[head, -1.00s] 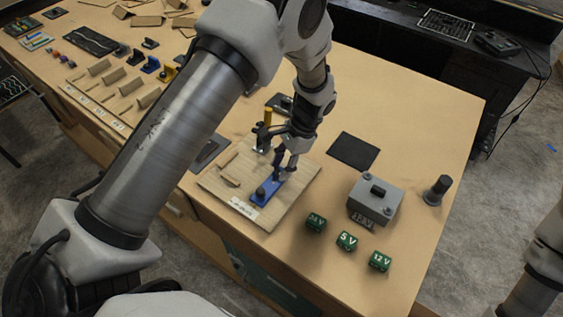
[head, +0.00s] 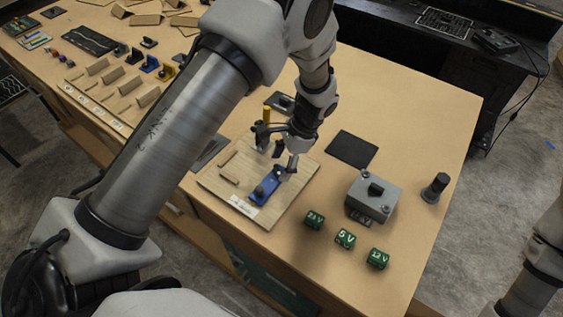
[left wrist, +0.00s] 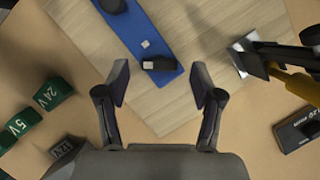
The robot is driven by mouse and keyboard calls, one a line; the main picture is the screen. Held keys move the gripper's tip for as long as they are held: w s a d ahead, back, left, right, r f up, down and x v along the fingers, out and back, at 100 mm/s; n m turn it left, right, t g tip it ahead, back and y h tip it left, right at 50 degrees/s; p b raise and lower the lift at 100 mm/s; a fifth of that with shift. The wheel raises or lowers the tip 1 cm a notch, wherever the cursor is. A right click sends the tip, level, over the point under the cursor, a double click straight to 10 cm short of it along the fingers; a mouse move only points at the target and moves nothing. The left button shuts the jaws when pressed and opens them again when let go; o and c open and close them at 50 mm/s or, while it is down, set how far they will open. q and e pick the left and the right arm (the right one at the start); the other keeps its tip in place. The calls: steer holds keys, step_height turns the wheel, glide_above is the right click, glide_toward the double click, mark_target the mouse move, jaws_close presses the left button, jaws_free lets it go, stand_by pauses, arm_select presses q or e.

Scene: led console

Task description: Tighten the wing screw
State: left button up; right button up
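A blue bar (head: 264,191) lies on a light wooden board (head: 225,195). It also shows in the left wrist view (left wrist: 140,35). A dark round knob (head: 261,192) stands at its near end. A small dark piece (left wrist: 162,64), probably the wing screw, sits at the bar's other end, with a small light square on the bar beside it. My left gripper (head: 286,167) is above this end; in the left wrist view its two fingers (left wrist: 158,82) are spread with nothing between them, and the dark piece lies just beyond the gap. My right gripper is out of view.
A clamp with a yellow handle (head: 267,114) stands close beside my left gripper. Green voltage blocks (head: 345,238), a grey box (head: 372,196) and a dark cylinder (head: 436,187) stand to the right.

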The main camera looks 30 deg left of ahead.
arm_select(q)
steer(key=v, duration=1.2)
